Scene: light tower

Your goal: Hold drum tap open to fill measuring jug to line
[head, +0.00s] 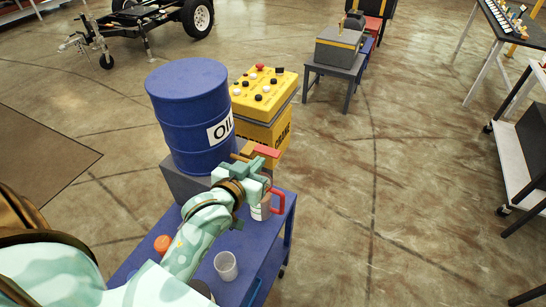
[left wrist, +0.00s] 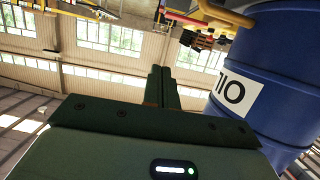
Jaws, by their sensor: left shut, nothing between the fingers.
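The blue oil drum (head: 188,100) lies upright on a grey block on the blue cart, and its label shows in the left wrist view (left wrist: 236,93). A brass-coloured tap piece (head: 241,157) and a red lever (head: 266,151) show just past my left gripper (head: 262,166). The gripper is shut and empty, close to the tap; it hides part of the tap, and I cannot tell whether it touches the lever. The measuring jug (head: 260,211), pale with a red handle, stands on the cart below the gripper, partly hidden by it. Its liquid level cannot be seen. My right gripper is out of view.
The blue cart (head: 254,262) also carries a clear cup (head: 226,266) and an orange object (head: 162,243). A yellow crane control box (head: 264,98) stands behind the drum. A grey stool (head: 336,72) holds a grey box. The floor right of the cart is clear.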

